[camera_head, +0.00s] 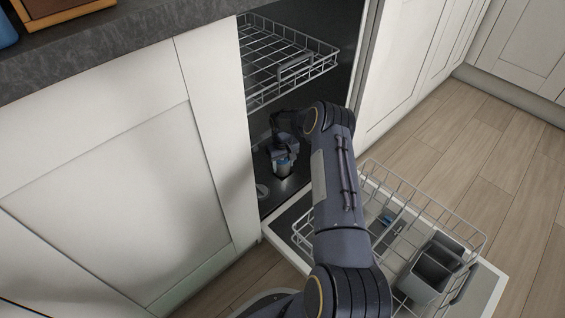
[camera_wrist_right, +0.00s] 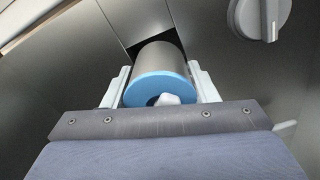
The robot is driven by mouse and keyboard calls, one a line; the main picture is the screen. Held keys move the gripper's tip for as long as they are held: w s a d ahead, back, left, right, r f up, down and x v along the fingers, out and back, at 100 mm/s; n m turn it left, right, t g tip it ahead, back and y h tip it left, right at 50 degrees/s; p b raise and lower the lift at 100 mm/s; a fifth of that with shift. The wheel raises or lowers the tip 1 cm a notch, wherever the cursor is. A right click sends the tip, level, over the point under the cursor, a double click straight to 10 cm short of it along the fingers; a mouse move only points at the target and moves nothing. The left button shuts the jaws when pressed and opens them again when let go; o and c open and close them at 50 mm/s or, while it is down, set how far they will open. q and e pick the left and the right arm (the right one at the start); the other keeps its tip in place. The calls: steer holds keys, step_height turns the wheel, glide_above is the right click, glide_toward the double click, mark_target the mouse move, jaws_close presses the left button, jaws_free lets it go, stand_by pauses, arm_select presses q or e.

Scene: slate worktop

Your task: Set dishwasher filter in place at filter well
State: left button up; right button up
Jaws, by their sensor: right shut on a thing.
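The dishwasher filter (camera_wrist_right: 173,58) is a grey cylinder with a blue rim and a small white knob on its top. In the wrist view it sits between the two pale fingers of my right gripper (camera_wrist_right: 161,84), which is shut on it. Beyond it a dark, square-cornered opening, the filter well (camera_wrist_right: 137,22), shows in the metal floor, partly hidden by the filter. In the head view my right gripper (camera_head: 284,158) is low inside the dishwasher with the filter (camera_head: 284,166). I cannot tell how far the filter is inside the well. My left gripper is not in view.
A wire upper rack (camera_head: 285,62) hangs above my right arm. The lower rack (camera_head: 440,222) with a grey cutlery basket (camera_head: 428,272) stands on the open door (camera_head: 487,290). A round grey cap (camera_wrist_right: 262,14) is on the tub floor beside the well.

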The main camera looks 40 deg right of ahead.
steer(key=shift+f, duration=1.3)
steer(key=shift+r, duration=0.15)
steer(key=shift+r+p, duration=0.75)
steer(key=shift+r, duration=0.6)
steer(key=shift+b, duration=0.65)
stand_by(0.6)
steer(key=shift+f, duration=1.45)
steer(key=o, duration=1.2)
steer(key=shift+c, duration=0.2)
steer(key=shift+f, duration=0.1)
